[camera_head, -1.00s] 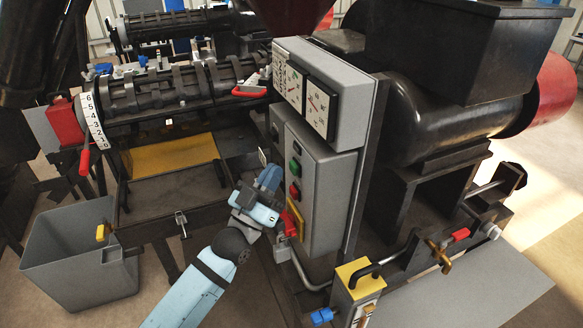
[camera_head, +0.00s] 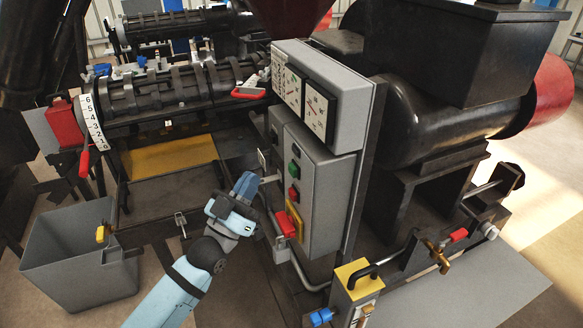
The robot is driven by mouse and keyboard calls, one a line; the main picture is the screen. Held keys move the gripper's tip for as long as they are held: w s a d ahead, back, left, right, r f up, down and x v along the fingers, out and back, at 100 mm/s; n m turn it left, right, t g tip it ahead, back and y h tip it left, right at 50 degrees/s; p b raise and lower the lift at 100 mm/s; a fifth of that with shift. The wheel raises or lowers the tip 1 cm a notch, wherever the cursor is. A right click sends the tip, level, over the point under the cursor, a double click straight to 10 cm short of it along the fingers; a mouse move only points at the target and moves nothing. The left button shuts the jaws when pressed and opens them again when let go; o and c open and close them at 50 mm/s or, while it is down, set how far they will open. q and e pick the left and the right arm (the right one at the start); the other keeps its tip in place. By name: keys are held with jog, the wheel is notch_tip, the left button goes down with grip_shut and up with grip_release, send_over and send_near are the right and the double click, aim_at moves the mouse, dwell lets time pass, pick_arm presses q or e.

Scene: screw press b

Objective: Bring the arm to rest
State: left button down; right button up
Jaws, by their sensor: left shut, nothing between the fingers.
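My left gripper (camera_head: 246,184) is light blue and shut, with nothing between its fingers. It is in front of the press, just left of the grey control box (camera_head: 322,195), with its fingertips pointing up toward the box's left edge. I cannot tell whether it touches anything there. My left arm (camera_head: 178,290) comes in from the bottom edge, left of the middle. The control box carries a green button (camera_head: 294,170), a red button (camera_head: 293,193) and a red switch handle (camera_head: 285,224) on a yellow plate. My right gripper is out of view.
A gauge box (camera_head: 348,100) sits above the control box. A red-handled lever (camera_head: 84,162) with a number scale is at the left. A grey bin (camera_head: 66,262) stands at lower left. A yellow-topped box (camera_head: 358,273) with a black handle is at lower right.

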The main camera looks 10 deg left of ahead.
pick_arm(q)
jog(key=s+a+f+n+g+y+p, duration=0.1)
jog(key=s+f+g+y, duration=0.2)
jog(key=s+f+g, duration=0.3)
jog(key=s+f+g+y+p, duration=0.2)
jog(key=s+f+g+y, duration=0.2)
jog(key=s+f, duration=1.3)
notch_tip(320, 180, down, 7)
jog(key=shift+a+f+n+g, duration=0.1)
jog(key=shift+a+n+g, duration=0.3)
jog(key=shift+g, duration=0.5)
jog(key=shift+a, duration=0.1)
